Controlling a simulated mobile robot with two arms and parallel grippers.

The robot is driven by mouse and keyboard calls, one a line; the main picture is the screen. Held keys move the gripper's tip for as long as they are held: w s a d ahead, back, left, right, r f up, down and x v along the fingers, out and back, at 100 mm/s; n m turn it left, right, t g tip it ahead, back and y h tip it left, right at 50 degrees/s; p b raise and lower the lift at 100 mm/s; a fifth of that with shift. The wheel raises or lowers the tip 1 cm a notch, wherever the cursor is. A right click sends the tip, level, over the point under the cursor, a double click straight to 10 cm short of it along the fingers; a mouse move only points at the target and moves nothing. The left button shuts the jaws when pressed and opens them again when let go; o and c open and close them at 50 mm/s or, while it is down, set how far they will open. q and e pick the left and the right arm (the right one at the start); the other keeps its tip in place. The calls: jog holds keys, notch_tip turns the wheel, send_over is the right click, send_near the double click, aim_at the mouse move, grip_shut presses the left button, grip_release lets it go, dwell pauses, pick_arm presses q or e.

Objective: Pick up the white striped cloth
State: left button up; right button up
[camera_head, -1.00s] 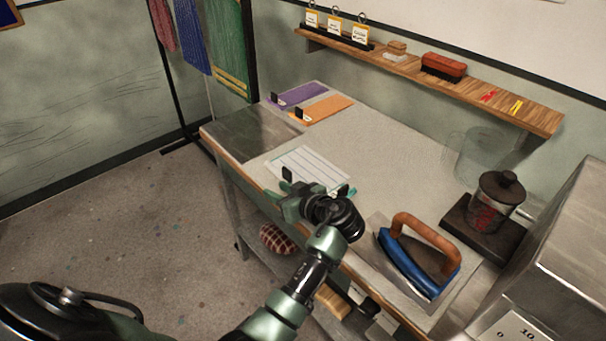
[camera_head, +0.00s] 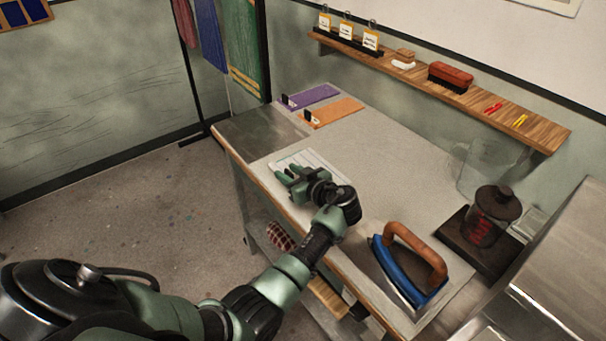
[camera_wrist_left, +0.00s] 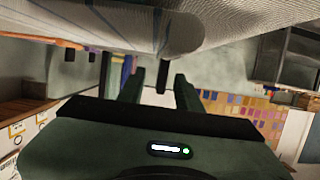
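The white striped cloth (camera_head: 318,158) lies flat on the table, partly hidden by my left gripper. Its blue-striped edge fills the top of the upside-down left wrist view (camera_wrist_left: 150,28). My left gripper (camera_head: 288,175) is over the cloth's front part, near the table's front edge. In the left wrist view its two fingers (camera_wrist_left: 157,90) stand apart. A small dark upright tab (camera_wrist_left: 163,77) shows between them, seemingly attached to the cloth; contact cannot be told. My right gripper is not in view.
Purple (camera_head: 313,96) and orange (camera_head: 332,111) cloths with dark tabs lie behind on the table. A blue iron with a wooden handle (camera_head: 410,262) stands right of my arm. A lidded jar (camera_head: 492,218) stands farther right. A wall shelf (camera_head: 450,95) runs behind.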

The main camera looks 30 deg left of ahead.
pick_arm(q)
grip_shut()
